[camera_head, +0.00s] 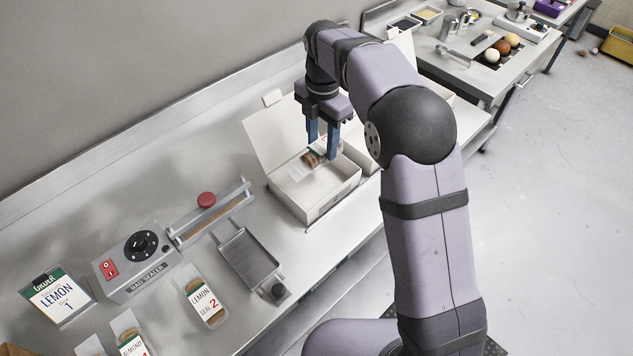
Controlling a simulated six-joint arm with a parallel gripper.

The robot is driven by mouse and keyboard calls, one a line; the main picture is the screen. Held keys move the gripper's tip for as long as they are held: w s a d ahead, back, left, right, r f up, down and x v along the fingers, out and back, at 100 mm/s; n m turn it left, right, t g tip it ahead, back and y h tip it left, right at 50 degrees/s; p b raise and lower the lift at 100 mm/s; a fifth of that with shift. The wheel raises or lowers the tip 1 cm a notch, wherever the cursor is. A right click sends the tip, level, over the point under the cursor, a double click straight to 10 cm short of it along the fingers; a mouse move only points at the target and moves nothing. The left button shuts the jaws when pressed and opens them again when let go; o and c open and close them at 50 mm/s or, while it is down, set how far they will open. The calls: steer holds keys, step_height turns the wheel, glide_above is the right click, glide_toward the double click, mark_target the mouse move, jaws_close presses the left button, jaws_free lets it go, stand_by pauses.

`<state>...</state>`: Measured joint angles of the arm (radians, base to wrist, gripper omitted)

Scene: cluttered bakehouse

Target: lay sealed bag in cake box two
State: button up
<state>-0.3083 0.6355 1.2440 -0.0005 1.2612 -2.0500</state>
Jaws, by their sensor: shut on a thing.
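My gripper (322,149) points down over an open white cake box (325,205), its blue fingers shut on a clear bag (312,159) with brown baked pieces inside. The bag's label is mostly hidden, with only a bit of red print showing. The bag is tilted and sits within the box's outline; I cannot tell whether it touches the box floor. The lid of this box stands open at the back left. A second white box, with a raised lid (403,46), is partly hidden behind my arm. No number shows on either box.
A bag sealer (140,262) with a red-knobbed bar (206,200) and a metal tray (248,258) stand left of the box. A bag marked lemon 2 (205,303), an almond bag (131,340) and a lemon order card (57,296) lie in front. Bench edge runs at right.

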steer(key=shift+f+p, duration=1.4)
steer(key=shift+f, duration=3.45)
steer(key=shift+f, duration=0.15)
steer(key=o, duration=1.2)
step_height(320, 180, up, 12)
steer(key=b, duration=0.2)
steer(key=shift+r+b, duration=0.2)
steer(key=shift+b, duration=0.15)
